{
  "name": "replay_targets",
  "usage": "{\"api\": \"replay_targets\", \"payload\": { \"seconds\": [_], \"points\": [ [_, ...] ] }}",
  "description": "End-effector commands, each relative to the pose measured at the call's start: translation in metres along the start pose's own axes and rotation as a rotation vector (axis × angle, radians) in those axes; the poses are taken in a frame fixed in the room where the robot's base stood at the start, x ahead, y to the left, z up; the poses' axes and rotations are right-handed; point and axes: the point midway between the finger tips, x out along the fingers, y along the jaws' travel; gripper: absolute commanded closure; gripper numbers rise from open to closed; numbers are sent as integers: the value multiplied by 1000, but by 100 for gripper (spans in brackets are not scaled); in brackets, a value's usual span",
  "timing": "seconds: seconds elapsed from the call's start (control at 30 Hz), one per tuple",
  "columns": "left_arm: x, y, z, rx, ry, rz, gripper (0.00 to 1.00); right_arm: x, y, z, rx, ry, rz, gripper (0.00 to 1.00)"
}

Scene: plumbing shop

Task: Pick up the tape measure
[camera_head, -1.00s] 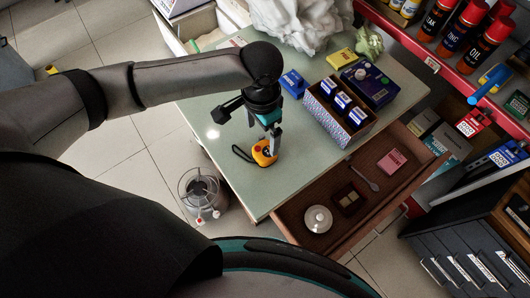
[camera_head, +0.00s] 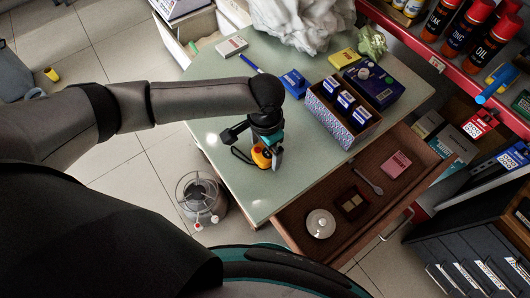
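The tape measure (camera_head: 261,156), yellow-orange and black with a dark wrist strap, is on the pale green table (camera_head: 300,140) near its left front edge. My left gripper (camera_head: 269,157) points down right over it. One finger shows against the right side of the tape measure. The other finger is hidden, so I cannot tell whether the gripper has closed on it. My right gripper is not in view.
A patterned box (camera_head: 345,128) with blue-and-white packs, a blue box (camera_head: 293,82) and a crumpled white bag (camera_head: 300,30) are farther back. An open brown drawer (camera_head: 375,215) juts out at the front right. A metal bucket-like item (camera_head: 202,198) stands on the floor.

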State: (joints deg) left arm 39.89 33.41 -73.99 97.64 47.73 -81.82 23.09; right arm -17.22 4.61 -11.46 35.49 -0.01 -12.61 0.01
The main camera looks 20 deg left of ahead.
Motion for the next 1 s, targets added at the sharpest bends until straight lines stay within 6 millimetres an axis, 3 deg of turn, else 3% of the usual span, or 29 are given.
{"api": "replay_targets", "payload": {
  "seconds": [0.07,0.83,1.0],
  "points": [
    [0,0,0,0,0,0,11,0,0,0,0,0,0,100],
    [0,0,0,0,-1,0,98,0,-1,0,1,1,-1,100],
    [-1,0,0,0,1,0,100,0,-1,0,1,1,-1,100]
  ]
}}
